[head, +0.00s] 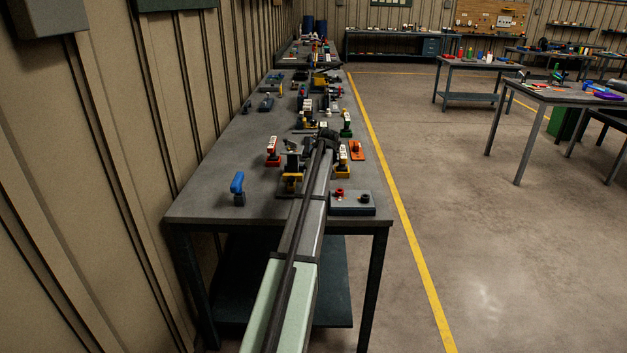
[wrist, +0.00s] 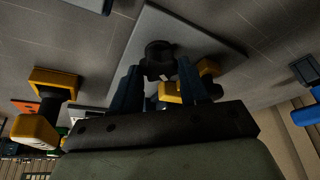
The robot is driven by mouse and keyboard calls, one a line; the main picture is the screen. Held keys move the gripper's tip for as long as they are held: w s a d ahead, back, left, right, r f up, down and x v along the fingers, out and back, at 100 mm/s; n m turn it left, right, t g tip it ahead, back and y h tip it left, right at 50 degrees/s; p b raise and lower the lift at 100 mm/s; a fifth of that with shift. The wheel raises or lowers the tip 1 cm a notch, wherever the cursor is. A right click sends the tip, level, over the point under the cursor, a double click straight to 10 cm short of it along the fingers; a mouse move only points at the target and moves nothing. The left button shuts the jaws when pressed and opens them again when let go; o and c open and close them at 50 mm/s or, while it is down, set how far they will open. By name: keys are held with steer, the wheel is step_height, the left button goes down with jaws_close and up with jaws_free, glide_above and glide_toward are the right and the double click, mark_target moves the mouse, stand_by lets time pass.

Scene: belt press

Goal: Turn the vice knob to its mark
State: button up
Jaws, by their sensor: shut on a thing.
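In the wrist view my gripper (wrist: 158,75) has its two dark fingers closed on the sides of a round black knob (wrist: 160,52). I take it to be the vice knob. The knob stands over a flat grey plate (wrist: 200,32), with small yellow parts (wrist: 192,92) beside the right finger. No mark can be made out on the knob or plate. In the head view my arm reaches over the bench, and I cannot clearly separate the gripper and knob from the dark parts there.
The long grey bench (head: 215,190) holds many small fixtures. A blue-handled part (head: 238,188) stands at the left, a red one (head: 273,152) nearer the arm. An orange plate (head: 357,150) and a grey box with a red button (head: 352,203) are at the right. The front left is fairly clear.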

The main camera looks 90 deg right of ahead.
steer(key=m+g, duration=0.1)
steer(key=m, duration=0.1)
steer(key=m+g+h, duration=0.1)
steer(key=m, duration=0.2)
steer(key=shift+w+a+m, duration=0.1)
steer(key=shift+w+m, duration=0.1)
steer(key=shift+m, duration=0.1)
steer(key=m+g, duration=0.1)
steer(key=m, duration=0.3)
steer(key=shift+w+m+g, duration=0.15)
steer(key=shift+m+g, duration=0.15)
steer(key=shift+g, duration=0.1)
steer(key=o, duration=1.1)
steer(key=shift+c, duration=0.2)
steer(key=shift+r, duration=0.1)
steer(key=v, duration=1.3)
steer(key=shift+r, duration=0.35)
steer(key=shift+w, duration=0.25)
